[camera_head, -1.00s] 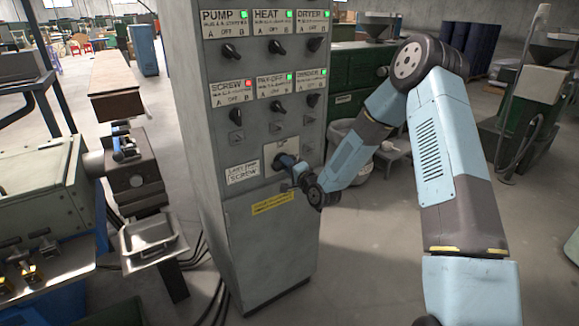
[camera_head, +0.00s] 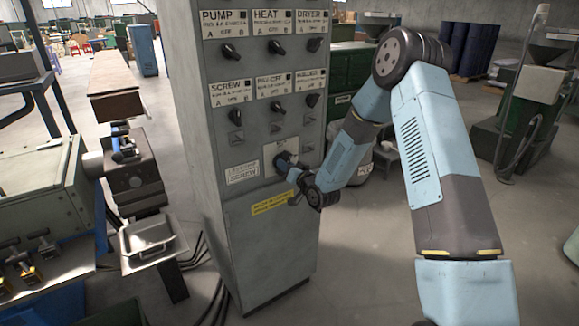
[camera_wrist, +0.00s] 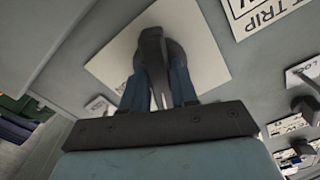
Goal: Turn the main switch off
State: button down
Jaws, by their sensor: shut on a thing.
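The main switch (camera_wrist: 153,45) is a dark rotary handle on a pale square plate (camera_wrist: 197,30), low on the front of the grey control cabinet. In the wrist view its handle stands between the two blue fingers of my gripper (camera_wrist: 160,85), which is shut on it. In the head view the plate (camera_head: 271,150) shows beside my gripper (camera_head: 287,164), and the fingers hide most of the handle. The lamps beside the upper labels, such as the one by PUMP (camera_head: 243,15), are dark.
The cabinet (camera_head: 250,225) carries several selector knobs above the switch, including the PUMP knob (camera_head: 226,52). A yellow label (camera_head: 272,203) sits below. A steel tray and machine (camera_head: 150,240) stand to the left, with cables on the floor between.

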jog(key=n, duration=0.5)
jog(key=shift+d+f, duration=0.1)
jog(key=shift+f, duration=0.15)
dwell(0.3)
jog(key=c, duration=1.1)
grip_release()
jog(key=shift+o, duration=0.7)
jog(key=shift+r, duration=0.1)
jog(key=v, duration=1.3)
jog(key=shift+s+d, duration=0.25)
